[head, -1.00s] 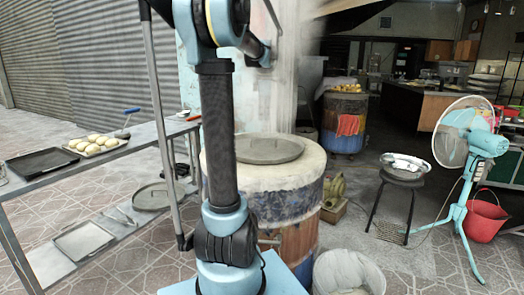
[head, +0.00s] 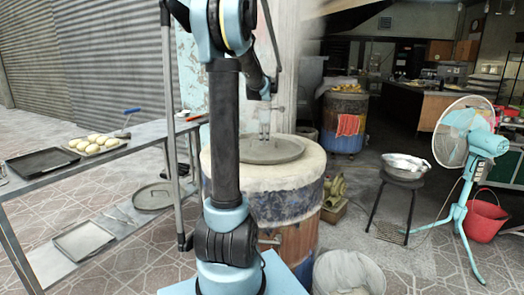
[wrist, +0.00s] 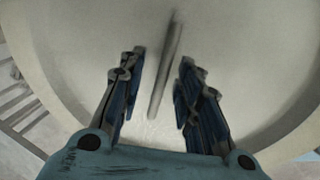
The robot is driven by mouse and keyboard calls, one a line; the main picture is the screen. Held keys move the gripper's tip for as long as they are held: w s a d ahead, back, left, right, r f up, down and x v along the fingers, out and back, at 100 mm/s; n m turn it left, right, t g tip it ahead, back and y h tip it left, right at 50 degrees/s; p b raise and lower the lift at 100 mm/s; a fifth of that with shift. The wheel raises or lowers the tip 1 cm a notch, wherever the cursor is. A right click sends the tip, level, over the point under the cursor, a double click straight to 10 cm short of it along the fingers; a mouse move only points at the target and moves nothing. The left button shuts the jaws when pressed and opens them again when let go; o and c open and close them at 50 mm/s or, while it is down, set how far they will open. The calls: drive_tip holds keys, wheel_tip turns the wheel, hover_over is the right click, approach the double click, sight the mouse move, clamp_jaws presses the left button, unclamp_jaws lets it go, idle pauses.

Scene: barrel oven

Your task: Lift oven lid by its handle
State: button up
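The oven lid (head: 290,151) is a round grey disc lying flat on top of the barrel oven (head: 283,207). My gripper (head: 265,138) points down over the lid. In the wrist view my gripper (wrist: 161,63) is open, with its two dark blue fingers apart. The lid's handle (wrist: 166,65), a narrow grey bar, shows between the fingers, with a gap on each side. The lid (wrist: 235,60) fills most of that view. I cannot tell the fingertips' exact height against the handle.
A metal rack (head: 115,152) with trays and dough balls (head: 93,144) stands left of the oven. A white bucket (head: 347,272) stands in front right, and a stool (head: 404,178) and a fan (head: 478,146) are further right.

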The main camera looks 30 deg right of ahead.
drive_tip(key=shift+w+f, duration=0.1)
drive_tip(key=shift+f, duration=0.55)
drive_tip(key=shift+c, duration=0.6)
clamp_jaws()
